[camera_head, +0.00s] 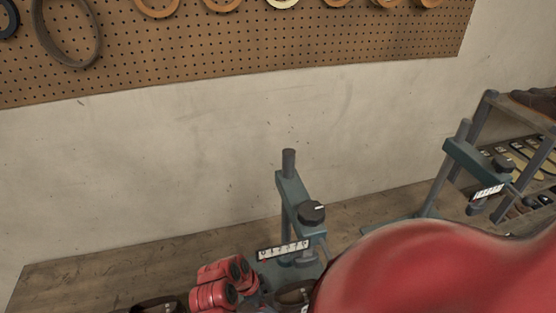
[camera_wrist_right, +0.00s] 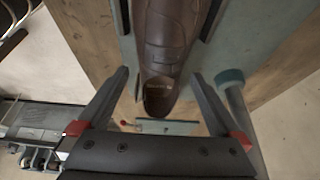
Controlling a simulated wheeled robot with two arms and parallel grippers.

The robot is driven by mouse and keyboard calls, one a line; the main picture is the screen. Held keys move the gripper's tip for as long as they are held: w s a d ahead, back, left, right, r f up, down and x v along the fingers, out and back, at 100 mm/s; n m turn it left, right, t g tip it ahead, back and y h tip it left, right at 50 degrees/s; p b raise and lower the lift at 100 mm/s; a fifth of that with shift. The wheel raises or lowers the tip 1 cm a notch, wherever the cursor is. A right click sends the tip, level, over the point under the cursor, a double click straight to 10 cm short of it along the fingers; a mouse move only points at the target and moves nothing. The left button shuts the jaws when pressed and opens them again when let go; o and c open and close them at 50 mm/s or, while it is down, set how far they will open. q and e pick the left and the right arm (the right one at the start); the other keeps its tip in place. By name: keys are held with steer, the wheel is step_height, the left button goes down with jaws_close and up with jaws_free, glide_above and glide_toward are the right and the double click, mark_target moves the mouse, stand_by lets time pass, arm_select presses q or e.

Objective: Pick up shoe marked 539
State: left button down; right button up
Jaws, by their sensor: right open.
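In the right wrist view a brown leather shoe (camera_wrist_right: 163,45) lies along a grey-green plate (camera_wrist_right: 208,65), its heel end toward me. A small mark on it is too small to read, so I cannot tell if it says 539. My right gripper (camera_wrist_right: 158,74) is open, with one finger on each side of the shoe's heel end and gaps between. In the head view parts of dark brown shoes (camera_head: 293,295) show at the bottom edge, partly cut off. My left gripper is not seen.
On the wooden bench stands a teal clamp stand (camera_head: 292,205) with a black knob and number strip; a second stand (camera_head: 470,172) is at right. A shelf rack (camera_head: 480,115) with shoes stands far right. A pegboard (camera_head: 230,45) hangs behind. My red arm covers the lower right.

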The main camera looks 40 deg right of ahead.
steer(key=shift+x, duration=0.8)
steer(key=shift+s+d+f+p, duration=0.15)
steer(key=shift+d+f+p, duration=0.2)
steer(key=shift+p, duration=0.5)
steer(key=p+x, duration=0.1)
steer(key=x, duration=0.2)
steer(key=shift+d+p, duration=0.1)
steer(key=shift+p, duration=0.25)
steer(key=shift+d+f, duration=0.15)
steer(key=shift+f, duration=0.45)
steer(key=shift+s, duration=0.1)
steer(key=shift+c, duration=0.2)
steer(key=c, duration=1.5)
steer(key=shift+o, duration=0.2)
steer(key=shift+d+r, duration=0.1)
steer(key=shift+r, duration=0.1)
